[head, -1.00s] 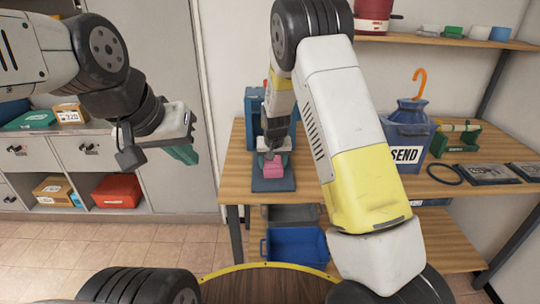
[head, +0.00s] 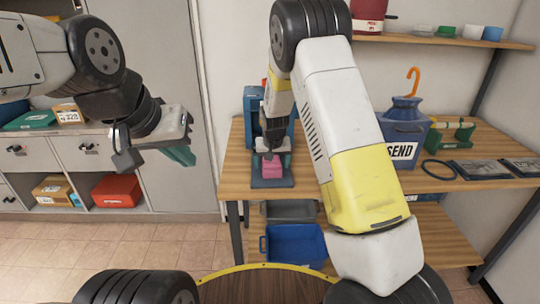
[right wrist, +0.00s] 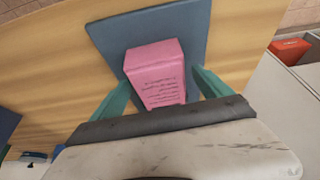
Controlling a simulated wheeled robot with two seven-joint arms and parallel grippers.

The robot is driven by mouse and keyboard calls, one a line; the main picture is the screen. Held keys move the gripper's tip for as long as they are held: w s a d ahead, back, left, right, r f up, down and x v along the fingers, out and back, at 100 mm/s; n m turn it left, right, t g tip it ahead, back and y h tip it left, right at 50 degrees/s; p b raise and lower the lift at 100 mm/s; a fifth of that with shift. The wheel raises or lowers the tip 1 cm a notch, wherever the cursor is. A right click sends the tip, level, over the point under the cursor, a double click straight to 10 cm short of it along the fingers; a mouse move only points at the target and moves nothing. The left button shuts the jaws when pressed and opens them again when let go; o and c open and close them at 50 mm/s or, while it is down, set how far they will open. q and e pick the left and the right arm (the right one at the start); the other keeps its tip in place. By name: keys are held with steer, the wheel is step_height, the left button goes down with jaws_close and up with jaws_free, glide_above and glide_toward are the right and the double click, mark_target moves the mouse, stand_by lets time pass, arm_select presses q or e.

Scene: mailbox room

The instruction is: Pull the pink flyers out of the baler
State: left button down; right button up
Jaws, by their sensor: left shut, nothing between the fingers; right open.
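The pink flyers (head: 271,168) form a small pink block with printed lines on its side. They sit on the dark blue base of the baler (head: 272,184), whose blue upright part (head: 251,104) stands behind, partly hidden by my right arm. My right gripper (right wrist: 162,78) is open, with its green fingers on either side of the pink flyers (right wrist: 153,70) in the right wrist view. I cannot tell if the fingers touch the block. My left gripper (head: 181,156) is shut and empty, in the air at the left, away from the baler.
A blue bin (head: 294,246) is below. Drawers and a red box (head: 117,190) are at left.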

steer(key=shift+r, duration=0.1)
steer(key=v, duration=0.7)
steer(key=shift+s+r, duration=0.1)
steer(key=shift+r, duration=0.2)
steer(key=shift+s+d+r, duration=0.15)
steer(key=shift+r, duration=0.15)
steer(key=s+d+r+y, duration=0.1)
steer(key=s+d+r, duration=0.2)
steer(key=s+r, duration=0.4)
steer(key=s+d+r+y, duration=0.1)
steer(key=s+d+r, duration=0.3)
steer(key=s+r, duration=0.3)
steer(key=s+d+r, duration=0.1)
steer(key=s+r, duration=0.1)
steer(key=s, duration=0.7)
steer(key=s+d+r+t, duration=0.1)
steer(key=s+d+r, duration=0.1)
steer(key=s, duration=0.7)
steer(key=shift+s+r+t, duration=0.2)
steer(key=shift+r+t, duration=0.1)
steer(key=shift+r, duration=0.15)
